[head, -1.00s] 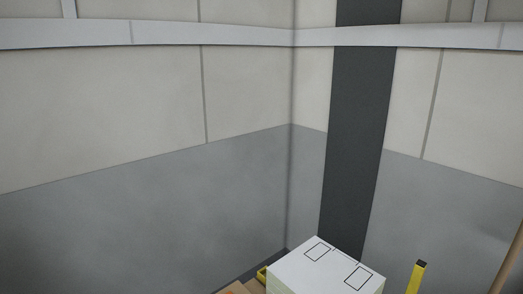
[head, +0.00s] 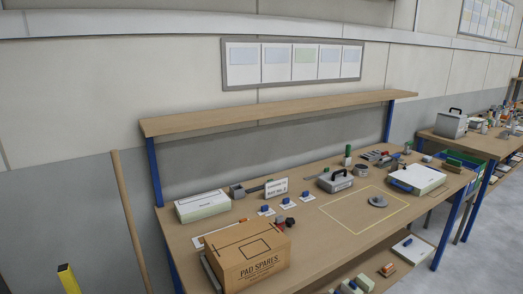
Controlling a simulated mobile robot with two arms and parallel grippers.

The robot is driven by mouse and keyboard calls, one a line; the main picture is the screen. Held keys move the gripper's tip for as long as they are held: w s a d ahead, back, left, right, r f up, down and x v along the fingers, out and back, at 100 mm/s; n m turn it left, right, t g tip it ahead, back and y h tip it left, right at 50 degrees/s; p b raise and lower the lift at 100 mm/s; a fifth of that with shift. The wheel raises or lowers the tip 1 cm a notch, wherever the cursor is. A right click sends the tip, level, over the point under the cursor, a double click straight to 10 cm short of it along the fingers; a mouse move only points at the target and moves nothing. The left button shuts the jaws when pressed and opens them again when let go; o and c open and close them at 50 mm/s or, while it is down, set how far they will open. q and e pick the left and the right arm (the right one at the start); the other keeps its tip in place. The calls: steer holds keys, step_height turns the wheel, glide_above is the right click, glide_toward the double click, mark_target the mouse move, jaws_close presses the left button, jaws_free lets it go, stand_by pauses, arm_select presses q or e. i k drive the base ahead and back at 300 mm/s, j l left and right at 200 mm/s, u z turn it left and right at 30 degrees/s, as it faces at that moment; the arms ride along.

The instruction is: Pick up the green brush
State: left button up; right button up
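I cannot pick out the green brush for certain in the head view. A small green item (head: 275,187) lies on the workbench (head: 315,236), behind a small white sign, and its shape is too small to tell. A green-topped upright item (head: 347,155) stands farther back on the bench, and another small green item (head: 408,147) is at the back right. Neither of my grippers is in view.
A cardboard box marked PAD SPARES (head: 256,262) stands at the bench's front left, near a white box (head: 203,206). A grey case (head: 334,182) is mid-bench. A wooden pole (head: 133,220) leans at left. A lower shelf holds items. Grey floor (head: 480,260) is clear at right.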

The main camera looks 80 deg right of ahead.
mark_target(348, 148)
steer(key=z, duration=3.2)
steer(key=u, duration=3.15)
steer(key=z, duration=3.05)
steer(key=u, duration=0.1)
